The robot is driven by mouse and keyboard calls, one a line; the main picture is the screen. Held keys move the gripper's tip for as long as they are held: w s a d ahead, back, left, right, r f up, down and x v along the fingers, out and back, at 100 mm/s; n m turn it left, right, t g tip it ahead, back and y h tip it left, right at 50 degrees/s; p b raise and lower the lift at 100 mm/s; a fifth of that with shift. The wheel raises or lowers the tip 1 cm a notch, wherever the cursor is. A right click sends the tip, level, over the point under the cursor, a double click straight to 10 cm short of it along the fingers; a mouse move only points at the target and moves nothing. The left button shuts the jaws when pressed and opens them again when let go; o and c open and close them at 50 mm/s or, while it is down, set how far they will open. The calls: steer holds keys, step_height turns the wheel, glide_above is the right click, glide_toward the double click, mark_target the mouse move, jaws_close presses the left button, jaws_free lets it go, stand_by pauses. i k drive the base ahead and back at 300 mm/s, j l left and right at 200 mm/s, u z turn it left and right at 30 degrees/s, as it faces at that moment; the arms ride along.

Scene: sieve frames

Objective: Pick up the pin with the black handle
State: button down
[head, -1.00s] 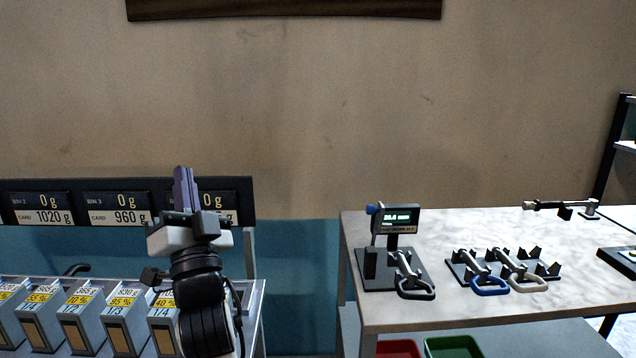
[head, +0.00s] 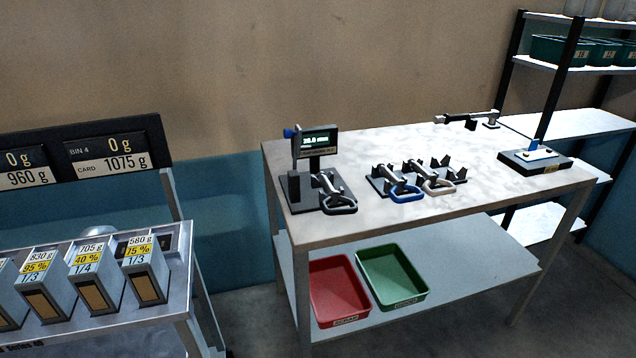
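A pin with a dark grey or black loop handle (head: 341,207) rests on the dark base of a gauge stand (head: 303,190) at the left end of the worktable. Its handle points toward the table's front edge, and its metal shaft lies back toward the stand. A pin with a blue handle (head: 405,195) and a pin with a whitish handle (head: 439,187) lie in a dark rack (head: 379,184) to the right. My gripper is outside the head view, so its fingers cannot be seen.
The worktable (head: 480,177) has free room at its front right. A red tray (head: 338,288) and a green tray (head: 393,275) stand on its lower shelf. A flat device (head: 534,160) sits at the right end. A bin rack (head: 75,262) stands at the left.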

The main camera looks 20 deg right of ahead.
mark_target(333, 197)
steer(key=i+l+u, duration=0.1)
steer(key=l+u, duration=0.15)
steer(key=u, duration=0.15)
steer(key=i+l+u, duration=0.1)
steer(key=l+u, duration=0.15)
steer(key=u, duration=0.2)
steer(key=l+u, duration=0.3)
steer(key=l, duration=1.85)
steer(key=i+u, duration=0.05)
